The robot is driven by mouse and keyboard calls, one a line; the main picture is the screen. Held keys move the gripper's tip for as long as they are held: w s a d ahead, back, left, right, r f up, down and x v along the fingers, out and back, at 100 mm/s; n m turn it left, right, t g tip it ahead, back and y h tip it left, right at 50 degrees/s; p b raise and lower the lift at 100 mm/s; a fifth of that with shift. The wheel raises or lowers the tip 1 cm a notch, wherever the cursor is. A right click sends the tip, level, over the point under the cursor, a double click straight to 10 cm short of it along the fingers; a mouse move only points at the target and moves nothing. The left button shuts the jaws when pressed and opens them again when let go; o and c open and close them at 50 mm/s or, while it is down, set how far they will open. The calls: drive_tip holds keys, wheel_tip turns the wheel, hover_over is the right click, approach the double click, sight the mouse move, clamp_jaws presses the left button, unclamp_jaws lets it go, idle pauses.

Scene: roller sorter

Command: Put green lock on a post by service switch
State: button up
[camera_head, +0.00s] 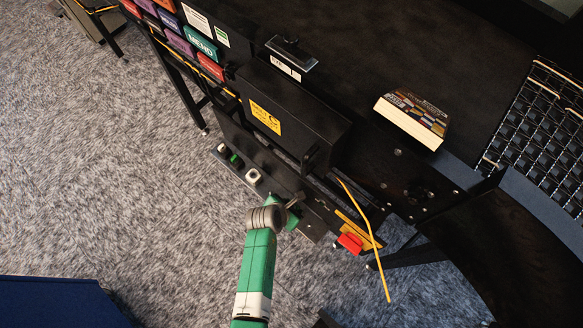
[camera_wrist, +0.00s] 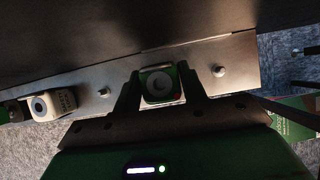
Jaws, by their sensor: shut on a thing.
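My gripper (camera_wrist: 160,84) is shut on a green lock (camera_wrist: 157,86) with a round grey centre. The lock is in front of a metal strip (camera_wrist: 240,62) with small posts. One bare post (camera_wrist: 103,92) is left of the lock and another (camera_wrist: 218,71) is right of it. I cannot tell whether the lock touches the strip or a post. In the head view my gripper (camera_head: 292,212) is by the strip's right part, and the held lock cannot be made out. A red switch (camera_head: 350,243) on a yellow plate is to its lower right.
A cream lock (camera_wrist: 46,105) is on the strip to the left, also in the head view (camera_head: 253,176), with a green one (camera_head: 235,159) beyond it. A black housing (camera_head: 300,115) stands above the strip. Carpet below is clear.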

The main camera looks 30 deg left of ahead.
drive_tip(key=o, duration=1.2)
drive_tip(key=shift+c, duration=0.2)
drive_tip(key=d+p+v, duration=0.1)
drive_tip(key=p+v, duration=0.2)
drive_tip(key=v, duration=0.4)
drive_tip(key=shift+s+a+r+p, duration=0.2)
drive_tip(key=shift+a+r+p, duration=0.2)
drive_tip(key=shift+a, duration=0.15)
